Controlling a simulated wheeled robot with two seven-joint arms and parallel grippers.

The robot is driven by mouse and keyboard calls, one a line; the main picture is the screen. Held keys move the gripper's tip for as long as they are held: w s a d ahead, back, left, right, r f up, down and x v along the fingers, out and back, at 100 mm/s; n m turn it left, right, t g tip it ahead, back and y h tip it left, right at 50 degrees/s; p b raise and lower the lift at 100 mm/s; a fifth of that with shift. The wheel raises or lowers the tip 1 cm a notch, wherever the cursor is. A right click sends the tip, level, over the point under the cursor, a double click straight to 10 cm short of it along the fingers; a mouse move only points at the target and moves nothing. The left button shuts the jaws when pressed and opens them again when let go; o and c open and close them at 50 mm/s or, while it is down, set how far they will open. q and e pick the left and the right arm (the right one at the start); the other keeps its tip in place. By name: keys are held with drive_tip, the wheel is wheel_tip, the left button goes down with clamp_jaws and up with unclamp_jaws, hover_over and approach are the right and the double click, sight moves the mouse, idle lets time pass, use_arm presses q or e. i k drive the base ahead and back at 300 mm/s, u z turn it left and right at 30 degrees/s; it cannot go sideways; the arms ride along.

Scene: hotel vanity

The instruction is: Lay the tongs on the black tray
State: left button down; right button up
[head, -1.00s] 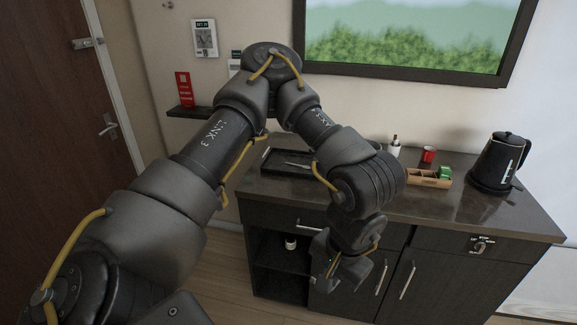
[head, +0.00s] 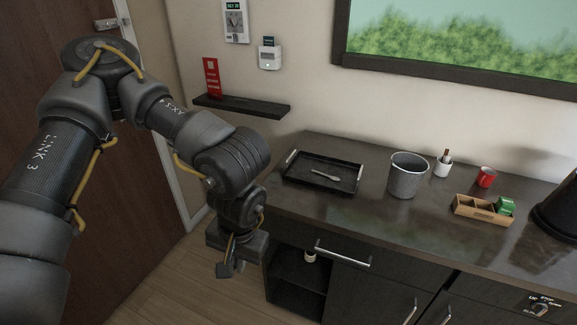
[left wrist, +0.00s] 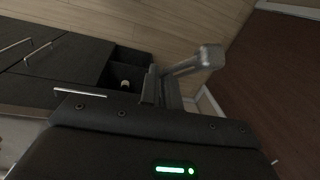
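The black tray (head: 292,171) is a shallow dark tray with pale handles, at the left end of the dark counter in the head view. A slim silver utensil, which looks like the tongs (head: 326,175), lies on its floor, touched by no gripper. My left gripper (head: 231,268) hangs in front of the counter's left end, below and apart from the tray. Its fingers also show in the left wrist view (left wrist: 176,80); nothing clear is held, and their gap is hard to read. My right gripper is out of view.
A grey bucket (head: 408,177) stands right of the tray. Beyond it are a small bottle in a white holder (head: 443,164), a red cup (head: 486,177), a wooden caddy (head: 482,211) and a black kettle (head: 560,212). A wall shelf (head: 242,105) is behind my left arm.

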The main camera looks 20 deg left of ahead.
sight(320, 177)
drive_tip(key=z, duration=0.05)
drive_tip(key=i, duration=1.25)
drive_tip(key=z, duration=0.75)
